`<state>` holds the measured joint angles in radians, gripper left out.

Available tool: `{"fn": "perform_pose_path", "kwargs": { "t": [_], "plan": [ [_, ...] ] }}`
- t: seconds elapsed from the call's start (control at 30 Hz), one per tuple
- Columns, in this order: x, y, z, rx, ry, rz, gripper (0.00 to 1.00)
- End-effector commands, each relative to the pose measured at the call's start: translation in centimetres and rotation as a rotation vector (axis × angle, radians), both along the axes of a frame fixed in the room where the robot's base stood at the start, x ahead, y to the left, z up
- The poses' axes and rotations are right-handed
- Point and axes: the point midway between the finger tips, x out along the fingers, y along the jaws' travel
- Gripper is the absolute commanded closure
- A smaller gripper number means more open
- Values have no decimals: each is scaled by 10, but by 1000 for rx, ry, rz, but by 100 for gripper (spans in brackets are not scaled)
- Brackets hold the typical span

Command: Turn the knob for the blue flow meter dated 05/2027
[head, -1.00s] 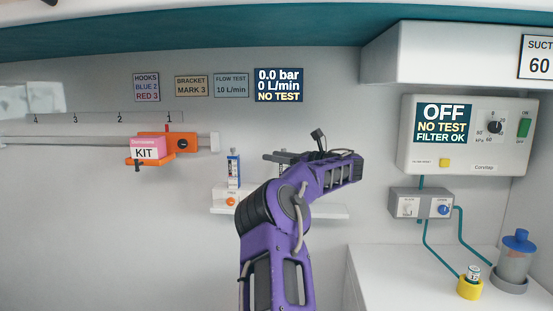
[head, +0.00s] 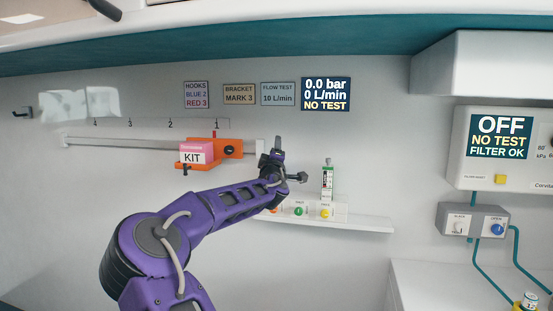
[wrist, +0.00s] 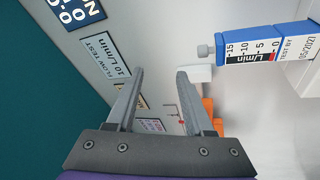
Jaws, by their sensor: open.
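The blue flow meter (wrist: 265,45) shows sideways at the upper right of the wrist view, with a white scale and a label reading TEST BY 05/2027. A grey knob-like stub (wrist: 206,51) sticks out of one end. In the head view this meter is hidden behind my gripper (head: 290,163). An orange knob (head: 274,210) shows partly, just below my gripper on the shelf. In the wrist view my gripper (wrist: 160,75) is open and empty between its two fingers. The blue meter lies to the right of the fingertips, apart from them.
A green flow meter (head: 327,181) stands on the white shelf (head: 365,224), right of my gripper. A green knob (head: 299,211) and a yellow knob (head: 325,213) sit along the shelf front. The orange bracket (head: 229,150) with a KIT box (head: 192,156) is on the rail to the left.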

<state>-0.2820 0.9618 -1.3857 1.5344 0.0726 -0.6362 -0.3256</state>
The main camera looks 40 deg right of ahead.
Motion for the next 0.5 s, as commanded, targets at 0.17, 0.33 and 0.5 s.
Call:
{"fn": "perform_pose_path", "kwargs": {
  "t": [0.17,0.33,0.5],
  "plan": [
    [-19,52,-14,501,-341,-48,48],
    [-40,88,-33,854,-604,-81,48],
    [-49,104,-44,1008,-720,-96,48]
  ]
}}
